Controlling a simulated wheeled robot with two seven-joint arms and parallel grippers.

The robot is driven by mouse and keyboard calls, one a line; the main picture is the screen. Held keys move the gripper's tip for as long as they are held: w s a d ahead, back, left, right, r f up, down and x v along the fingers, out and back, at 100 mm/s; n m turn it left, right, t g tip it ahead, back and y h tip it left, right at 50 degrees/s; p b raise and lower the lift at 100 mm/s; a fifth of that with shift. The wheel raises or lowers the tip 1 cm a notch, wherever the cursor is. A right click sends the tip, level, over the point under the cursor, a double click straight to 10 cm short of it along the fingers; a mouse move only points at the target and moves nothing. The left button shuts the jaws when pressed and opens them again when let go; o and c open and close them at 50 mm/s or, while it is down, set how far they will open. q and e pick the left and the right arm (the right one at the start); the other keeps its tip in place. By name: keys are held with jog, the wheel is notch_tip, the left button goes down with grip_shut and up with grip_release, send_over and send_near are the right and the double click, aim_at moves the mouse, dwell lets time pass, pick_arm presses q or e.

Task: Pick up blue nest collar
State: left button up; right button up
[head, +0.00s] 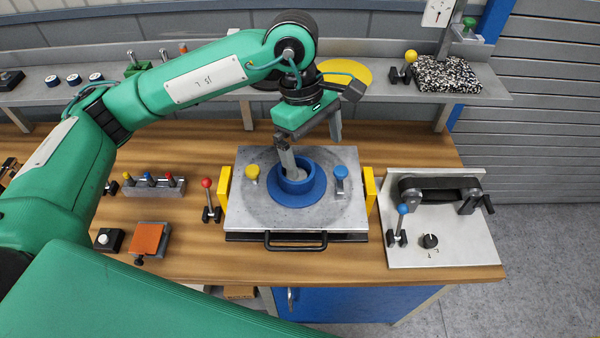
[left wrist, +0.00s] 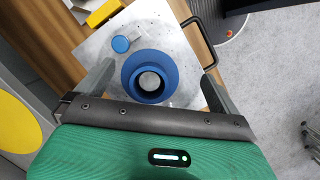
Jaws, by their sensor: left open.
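The blue nest collar (head: 298,195) is a round blue ring with a wide flange. It sits upright on a grey metal plate (head: 255,215) in the middle of the bench. My left gripper (head: 313,150) is open and points down over the collar; one finger overlaps the collar's opening in the head view. In the left wrist view, the collar (left wrist: 130,68) lies between the two spread fingers (left wrist: 155,75), with a gap on each side. I cannot tell exactly how high the fingertips are. My right gripper is not in view.
A yellow knob (head: 252,172) and a blue knob (head: 341,172) flank the collar on the plate. Yellow blocks (head: 369,187) stand at the plate's sides, and a black handle (head: 296,246) at its front. A red-knobbed lever (head: 207,184) is to the left, a belt unit (head: 440,250) to the right.

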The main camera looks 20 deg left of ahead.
pick_arm(q)
jog(key=w+a+t+y, duration=0.1)
jog(key=w+a+y, duration=0.2)
jog(key=a, duration=0.2)
notch_tip(320, 180, down, 7)
jog(key=p, duration=0.3)
jog(key=shift+s+d+f, duration=0.1)
jog(key=shift+d+f, duration=0.05)
jog(key=shift+f+p, duration=0.4)
jog(key=shift+p, duration=0.05)
jog(key=f+p, duration=0.1)
jog(key=f, duration=0.1)
jog(key=f+p, duration=0.1)
jog(key=shift+w+f+p, duration=0.3)
jog(key=shift+f+p, duration=0.05)
jog(key=shift+f, duration=0.45)
jog(key=shift+d, duration=0.1)
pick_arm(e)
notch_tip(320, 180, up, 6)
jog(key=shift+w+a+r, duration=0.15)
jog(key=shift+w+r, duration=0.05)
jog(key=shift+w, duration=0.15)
